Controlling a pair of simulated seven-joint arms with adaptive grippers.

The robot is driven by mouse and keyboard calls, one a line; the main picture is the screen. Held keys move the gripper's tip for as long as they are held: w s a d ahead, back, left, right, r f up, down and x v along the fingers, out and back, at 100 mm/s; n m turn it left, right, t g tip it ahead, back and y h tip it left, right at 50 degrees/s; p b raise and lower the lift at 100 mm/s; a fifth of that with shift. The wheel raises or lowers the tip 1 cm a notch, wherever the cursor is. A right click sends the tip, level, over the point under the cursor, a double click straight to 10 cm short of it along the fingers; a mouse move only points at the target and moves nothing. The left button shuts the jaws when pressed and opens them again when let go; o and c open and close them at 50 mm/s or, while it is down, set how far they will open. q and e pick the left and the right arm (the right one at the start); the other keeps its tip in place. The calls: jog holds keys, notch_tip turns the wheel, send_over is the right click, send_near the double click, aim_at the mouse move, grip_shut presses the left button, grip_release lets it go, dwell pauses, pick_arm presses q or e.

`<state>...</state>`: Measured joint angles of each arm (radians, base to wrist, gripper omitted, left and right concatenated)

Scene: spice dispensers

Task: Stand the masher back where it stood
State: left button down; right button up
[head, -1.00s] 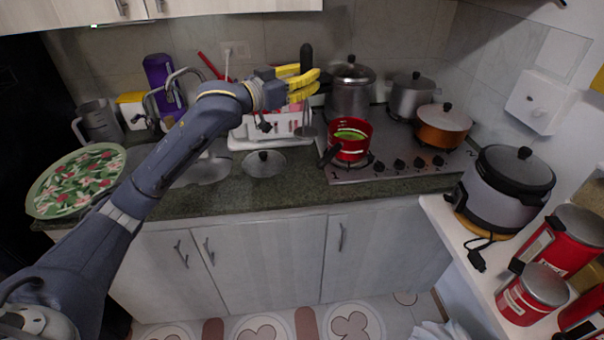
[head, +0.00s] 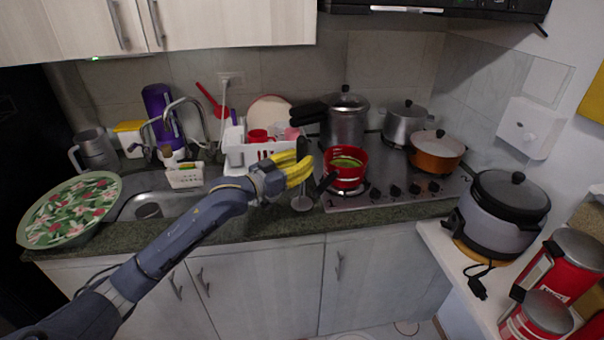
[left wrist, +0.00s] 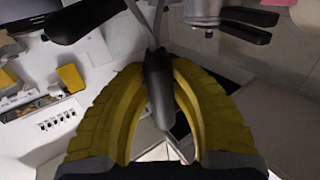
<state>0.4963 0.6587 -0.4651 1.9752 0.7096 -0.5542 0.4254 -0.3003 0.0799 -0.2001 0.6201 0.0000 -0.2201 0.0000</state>
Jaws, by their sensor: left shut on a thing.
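The masher has a black handle (head: 303,150) and a round metal head (head: 302,203). My left gripper (head: 302,170), with yellow fingers, is shut around the masher below the handle's top. The masher is about upright, its head low over the counter front, left of the stove; I cannot tell whether it touches the counter. In the left wrist view the black handle (left wrist: 158,85) lies between the two yellow fingers, with thin metal rods running from it. The gripped part is hidden by the fingers in the head view. My right gripper is not in view.
A white dish rack (head: 236,152) with cups is behind the arm. The sink (head: 175,203) is to the left.

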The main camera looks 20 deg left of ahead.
pick_arm(q)
jog(key=shift+f, duration=2.2)
jog(key=c, duration=1.2)
grip_release()
jog(key=shift+r, duration=0.2)
jog(key=v, duration=1.2)
jog(key=shift+f, duration=0.1)
